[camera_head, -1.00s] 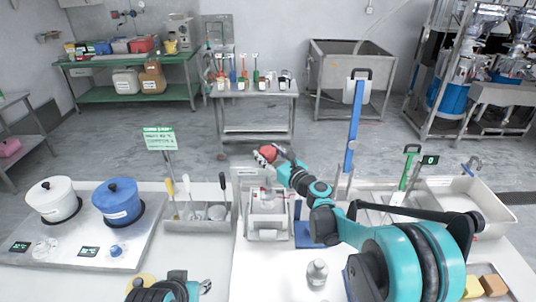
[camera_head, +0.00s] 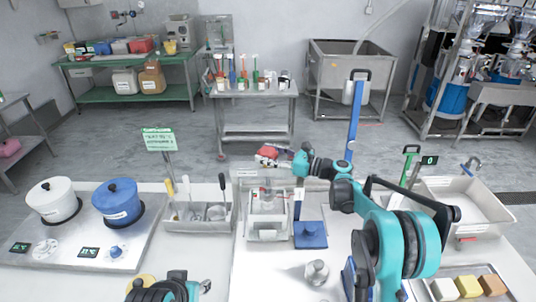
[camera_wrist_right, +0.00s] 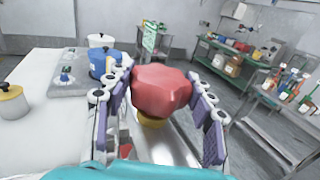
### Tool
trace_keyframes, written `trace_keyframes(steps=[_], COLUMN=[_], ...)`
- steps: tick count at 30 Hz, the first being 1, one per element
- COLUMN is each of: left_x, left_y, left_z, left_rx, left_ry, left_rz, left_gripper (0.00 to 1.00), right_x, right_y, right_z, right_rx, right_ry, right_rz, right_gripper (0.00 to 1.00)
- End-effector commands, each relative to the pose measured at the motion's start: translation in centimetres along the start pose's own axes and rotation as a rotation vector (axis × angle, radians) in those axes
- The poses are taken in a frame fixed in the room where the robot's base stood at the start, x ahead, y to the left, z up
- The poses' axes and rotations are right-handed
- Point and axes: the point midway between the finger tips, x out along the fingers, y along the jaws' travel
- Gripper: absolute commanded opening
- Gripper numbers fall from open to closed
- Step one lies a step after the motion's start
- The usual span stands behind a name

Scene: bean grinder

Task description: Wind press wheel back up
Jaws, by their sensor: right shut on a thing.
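The red press wheel (camera_head: 268,151) sits at the top of the press (camera_head: 267,226), a clear and pale unit on the white counter. In the right wrist view the wheel (camera_wrist_right: 160,88) is a lobed red knob with a yellow part below it. My right gripper (camera_wrist_right: 160,108) is shut on the wheel, with one finger on each side. In the head view the right gripper (camera_head: 274,160) reaches the wheel from the right, and its fingers are small there. My left gripper (camera_head: 172,286) is at the bottom edge, partly cut off, and its jaws are unclear.
A blue pot (camera_head: 117,200) and white pot (camera_head: 52,200) stand farther left. A sink (camera_head: 468,212) is at right.

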Motion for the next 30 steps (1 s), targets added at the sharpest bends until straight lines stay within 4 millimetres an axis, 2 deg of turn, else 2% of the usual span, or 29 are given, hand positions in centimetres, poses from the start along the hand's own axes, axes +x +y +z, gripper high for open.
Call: trace_keyframes(steps=[10,11,13,23,26,30], left_x=[0.0,0.0,0.0,0.0,0.0,0.0], left_y=[0.0,0.0,0.0,0.0,0.0,0.0], left_z=[0.0,0.0,0.0,0.0,0.0,0.0], left_rx=[0.0,0.0,0.0,0.0,0.0,0.0], left_ry=[0.0,0.0,0.0,0.0,0.0,0.0], left_rz=[0.0,0.0,0.0,0.0,0.0,0.0], left_gripper=[0.4,0.4,0.4,0.4,0.4,0.4], right_x=[0.1,0.1,0.1,-0.1,-0.9,-3.4], right_y=[0.0,0.0,0.0,0.0,-0.1,-0.1], right_z=[0.1,0.1,0.1,0.0,0.1,0.0], right_rx=[0.001,0.001,0.001,0.001,0.001,0.001], right_ry=[-0.002,-0.002,-0.002,-0.001,-0.001,-0.001], right_rz=[0.001,0.001,0.001,0.001,0.0,-0.002], right_gripper=[0.25,0.56,0.75,0.76,0.76,0.76])
